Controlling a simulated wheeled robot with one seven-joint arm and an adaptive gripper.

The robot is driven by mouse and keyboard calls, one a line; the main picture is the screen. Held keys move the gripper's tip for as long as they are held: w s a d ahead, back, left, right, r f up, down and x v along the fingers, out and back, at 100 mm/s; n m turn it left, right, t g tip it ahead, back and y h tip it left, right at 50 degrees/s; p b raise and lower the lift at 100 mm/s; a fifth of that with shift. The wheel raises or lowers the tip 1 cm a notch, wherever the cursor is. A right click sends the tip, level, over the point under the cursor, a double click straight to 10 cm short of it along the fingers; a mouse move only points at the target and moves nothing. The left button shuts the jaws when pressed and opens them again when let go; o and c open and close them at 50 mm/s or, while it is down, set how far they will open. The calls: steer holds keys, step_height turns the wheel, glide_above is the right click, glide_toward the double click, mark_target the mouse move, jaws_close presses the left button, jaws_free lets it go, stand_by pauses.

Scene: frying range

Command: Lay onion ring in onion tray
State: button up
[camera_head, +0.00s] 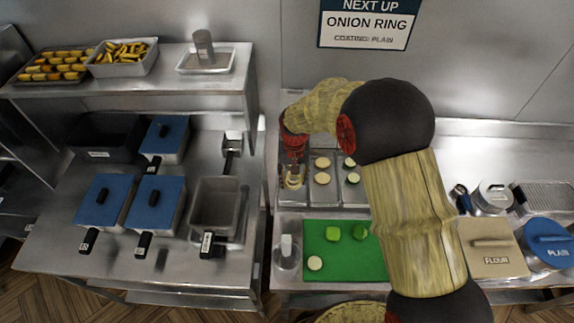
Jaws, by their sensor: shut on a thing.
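My gripper (294,167) points down at the left end of a row of small metal trays. It is shut on a pale onion ring (294,183), which shows just below the fingers. The ring is over or in the leftmost tray (292,200); I cannot tell whether it touches the tray floor. My gripper and arm hide the back of this tray. A wall sign (367,24) reads "NEXT UP ONION RING, COATING: PLAIN".
The middle tray (323,198) holds pale round slices; the tray right of it (352,197) holds green-edged slices. A green board (345,266) with several pieces lies in front, beside a clear bottle (287,254). FLOUR (494,262) and PLAIN (549,257) containers stand right. Lidded fryers (103,199) stand left.

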mark_target(293, 197)
steer(key=shift+f+b, duration=2.2)
steer(key=shift+f, duration=1.75)
steer(key=o, duration=0.8)
steer(key=shift+o, duration=0.6)
steer(key=shift+r, duration=0.2)
